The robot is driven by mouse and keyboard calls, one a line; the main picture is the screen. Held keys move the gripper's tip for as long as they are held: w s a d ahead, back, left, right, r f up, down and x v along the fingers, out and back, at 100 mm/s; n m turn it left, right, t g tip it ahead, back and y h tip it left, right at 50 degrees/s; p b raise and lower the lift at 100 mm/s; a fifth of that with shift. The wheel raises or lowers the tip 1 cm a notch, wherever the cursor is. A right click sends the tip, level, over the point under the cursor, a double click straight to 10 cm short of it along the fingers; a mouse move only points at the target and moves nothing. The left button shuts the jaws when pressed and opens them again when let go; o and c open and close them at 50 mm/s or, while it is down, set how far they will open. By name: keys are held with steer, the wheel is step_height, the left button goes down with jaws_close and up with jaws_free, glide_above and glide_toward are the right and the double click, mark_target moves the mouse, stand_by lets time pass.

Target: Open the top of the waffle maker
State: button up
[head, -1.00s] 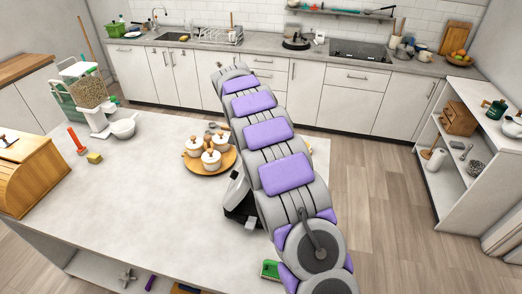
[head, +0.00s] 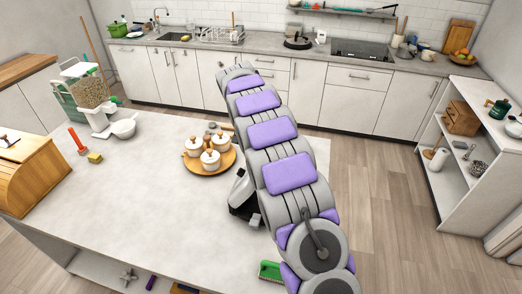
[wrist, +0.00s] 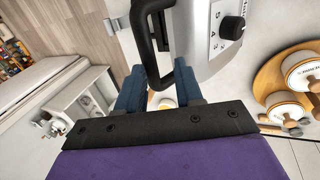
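The waffle maker (head: 241,190) stands on the island counter, grey and black, largely hidden behind my arm in the head view. In the wrist view its silver body (wrist: 205,35) shows at the top, with a black knob (wrist: 232,28) and a black loop handle (wrist: 142,40). My gripper (wrist: 160,88) has its two blue-grey fingers apart. The lower end of the handle lies at the gap between the fingertips; I cannot tell whether they touch it. My gripper is hidden in the head view.
A round wooden tray (head: 209,171) with white lidded pots stands left of the waffle maker. A wooden bread box (head: 30,175), a yellow sponge (head: 95,158) and a white bowl (head: 123,129) are farther left. The counter's front left is clear.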

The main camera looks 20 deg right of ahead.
steer(key=shift+w+d+f, duration=0.2)
steer(key=shift+d, duration=0.15)
steer(key=shift+a, duration=0.2)
steer(key=shift+a+r, duration=0.2)
steer(key=shift+r, duration=0.1)
steer(key=p+v, duration=1.2)
steer(key=v, duration=0.4)
steer(key=shift+w+r, duration=0.2)
steer(key=shift+r, duration=0.15)
